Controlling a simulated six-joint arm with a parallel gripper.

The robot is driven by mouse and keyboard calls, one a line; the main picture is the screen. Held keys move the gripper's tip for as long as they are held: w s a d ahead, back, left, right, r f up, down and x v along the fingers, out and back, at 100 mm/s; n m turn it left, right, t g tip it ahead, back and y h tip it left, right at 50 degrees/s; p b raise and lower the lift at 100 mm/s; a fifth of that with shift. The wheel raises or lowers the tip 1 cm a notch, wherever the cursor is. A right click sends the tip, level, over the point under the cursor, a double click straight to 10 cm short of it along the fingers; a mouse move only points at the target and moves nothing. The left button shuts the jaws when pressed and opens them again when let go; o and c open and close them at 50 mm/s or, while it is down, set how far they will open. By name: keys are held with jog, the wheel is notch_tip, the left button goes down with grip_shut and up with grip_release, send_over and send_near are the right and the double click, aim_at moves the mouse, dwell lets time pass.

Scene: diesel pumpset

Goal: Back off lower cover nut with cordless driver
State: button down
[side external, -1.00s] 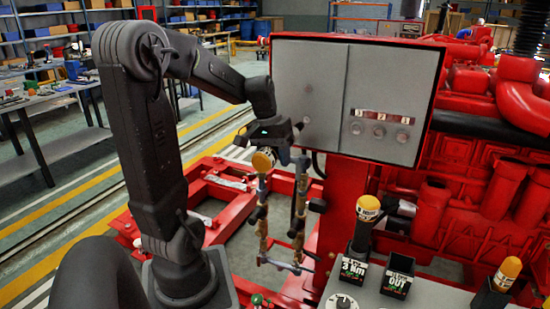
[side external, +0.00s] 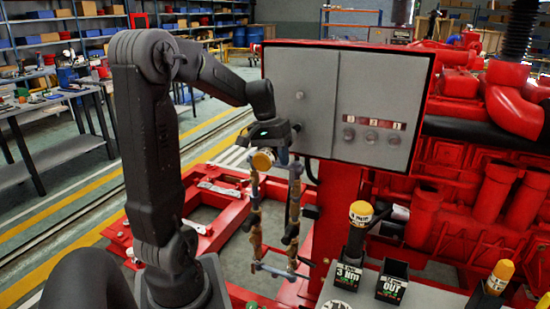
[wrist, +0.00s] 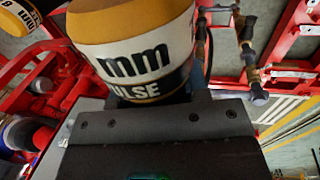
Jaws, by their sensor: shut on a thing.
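My gripper (side external: 272,136) is shut on a driver with a yellow end (side external: 263,160), beside the lower left part of the grey panel. In the wrist view the driver (wrist: 140,50) fills the upper middle, with a white and black band reading "mm" and "PULSE". The grey cover (side external: 299,85) is the left part of the red-framed box front. A small round fastener (side external: 299,95) shows on it. A second small round spot (side external: 297,127) is lower, right by the gripper; I cannot tell whether the driver touches it. The driver's working tip is hidden.
Brass-jointed pipework (side external: 292,205) hangs just below the gripper. On the bench at right stand a yellow-topped tool (side external: 360,212) at the "3 Nm" holder (side external: 347,277), a black "OUT" bin (side external: 393,282) and another yellow-topped tool (side external: 500,272). The red engine (side external: 470,190) fills the right.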

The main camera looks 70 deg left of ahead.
jog(key=shift+w+a+r, duration=0.1)
jog(key=shift+w+a, duration=0.35)
dwell(2.6)
jog(key=shift+s+d, duration=0.15)
jog(key=shift+s, duration=0.05)
dwell(1.4)
